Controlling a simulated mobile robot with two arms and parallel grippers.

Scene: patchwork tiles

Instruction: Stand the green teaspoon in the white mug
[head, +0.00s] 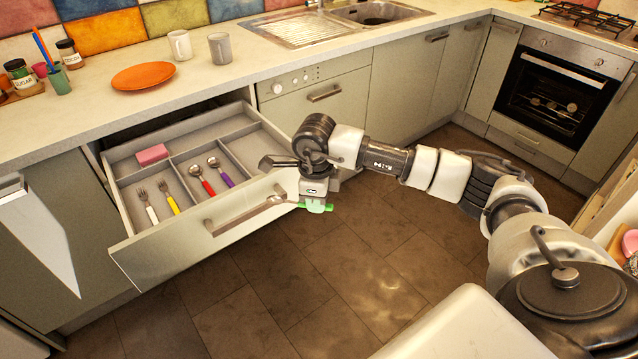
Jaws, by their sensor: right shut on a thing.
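My right gripper (314,194) is shut on the green teaspoon (318,207). It holds the spoon roughly level in front of the open drawer's front panel, with the green handle at the fingers and the metal bowl pointing left. The fingers hide part of the handle. The white mug (180,45) stands upright on the counter at the back, left of a grey mug (220,48). Its inside is barely visible. My left gripper is not in view.
The open drawer (160,238) holds forks, spoons and a pink block (152,154). An orange plate (143,76) lies on the counter (100,108), left of the mugs. Jars and a pencil cup (59,81) stand further left. The sink (370,12) is right of the mugs.

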